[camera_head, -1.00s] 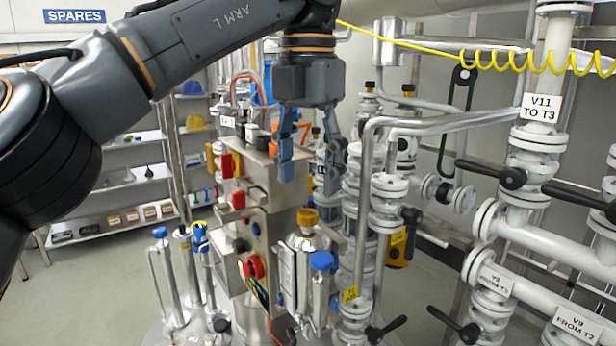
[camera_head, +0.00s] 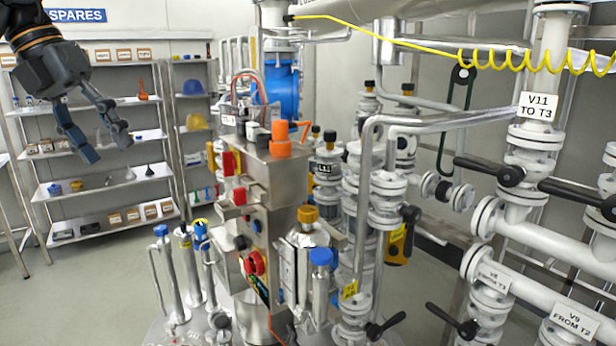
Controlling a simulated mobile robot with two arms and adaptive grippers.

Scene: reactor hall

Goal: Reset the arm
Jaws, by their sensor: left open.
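My left gripper (camera_head: 103,146) hangs at the upper left of the head view, in front of the spares shelving. Its two fingers are spread apart with nothing between them. It is well clear of the steel control box (camera_head: 285,178) in the middle, which carries red buttons and an orange fitting (camera_head: 281,139) on top. Most of my left arm lies outside the frame. My right gripper is not in the view.
Piping with black-handled valves (camera_head: 490,172) fills the right side. A yellow coiled hose (camera_head: 540,62) crosses the upper right. Metal cylinders (camera_head: 172,280) stand left of the control box. Shelves (camera_head: 110,212) line the back left, with open floor before them.

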